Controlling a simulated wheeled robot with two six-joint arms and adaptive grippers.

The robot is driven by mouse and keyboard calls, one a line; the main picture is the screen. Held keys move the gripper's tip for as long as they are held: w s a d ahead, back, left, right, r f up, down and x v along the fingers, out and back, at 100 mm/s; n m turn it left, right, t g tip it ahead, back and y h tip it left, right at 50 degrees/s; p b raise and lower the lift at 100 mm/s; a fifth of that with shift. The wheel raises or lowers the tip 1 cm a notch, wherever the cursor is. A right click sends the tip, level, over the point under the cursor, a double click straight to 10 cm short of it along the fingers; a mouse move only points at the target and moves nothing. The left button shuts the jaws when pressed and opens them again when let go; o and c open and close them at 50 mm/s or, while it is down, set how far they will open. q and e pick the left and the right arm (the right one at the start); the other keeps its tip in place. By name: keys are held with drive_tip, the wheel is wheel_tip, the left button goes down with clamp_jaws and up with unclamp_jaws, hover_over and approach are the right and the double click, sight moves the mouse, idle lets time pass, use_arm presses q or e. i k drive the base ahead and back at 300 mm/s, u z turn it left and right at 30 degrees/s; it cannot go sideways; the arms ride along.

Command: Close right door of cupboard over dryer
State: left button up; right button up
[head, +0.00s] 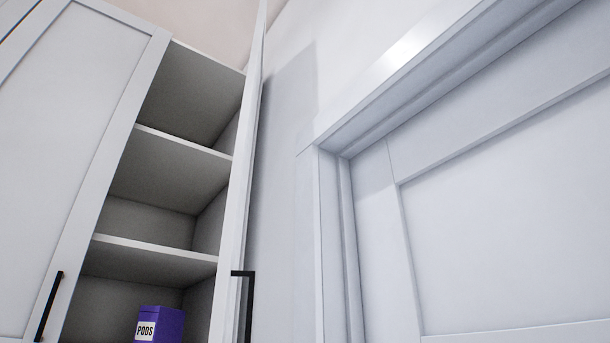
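The cupboard's right door (239,185) stands open in the head view, swung out and seen nearly edge-on. Its black handle (248,300) shows at the lower part of the door, near the bottom of the picture. The cupboard's left door (70,130) is shut and has a black handle (48,306) near its lower right edge. Between the doors the open cupboard shows several shelves (165,262). Neither of my grippers is in view.
A purple box marked PODS (160,325) stands inside the cupboard at the bottom. To the right is a pale wall (283,190) and a large white panelled door (500,220) in a frame (335,240). Nothing shows between the open cupboard door and that frame.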

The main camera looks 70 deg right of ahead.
sight(224, 318)
drive_tip(key=k, duration=0.4)
drive_tip(key=z, duration=0.85)
